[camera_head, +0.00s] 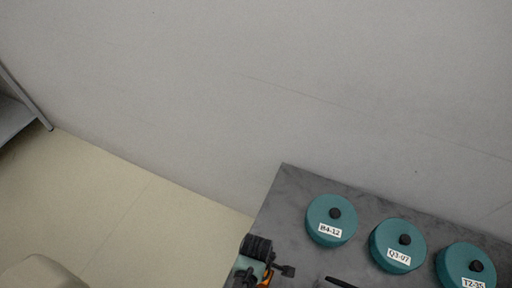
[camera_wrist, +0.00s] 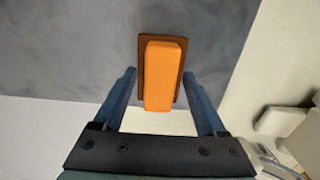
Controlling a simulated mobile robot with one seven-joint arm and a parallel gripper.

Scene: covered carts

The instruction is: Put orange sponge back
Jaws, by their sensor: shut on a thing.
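The orange sponge (camera_wrist: 163,75) is a block standing out between the two blue fingers of my gripper (camera_wrist: 158,78) in the wrist view. A darker brown rectangle (camera_wrist: 142,55) shows right behind it; I cannot tell whether it is part of the sponge. My gripper is shut on the sponge. In the head view my gripper sits at the bottom, over the left edge of the dark grey top, with a bit of orange showing beside it. Three round teal covers with black knobs stand there: B4-12 (camera_head: 326,212), Q3-07 (camera_head: 386,257) and T2-35 (camera_head: 453,264). What they cover is hidden.
The dark grey cart top (camera_head: 290,190) has bare room left of the covers. A black bar-like thing (camera_head: 340,282) lies at the bottom edge. A plain grey wall (camera_head: 250,90) stands behind. Pale floor (camera_head: 140,210) and a grey shelf (camera_head: 15,115) are at left.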

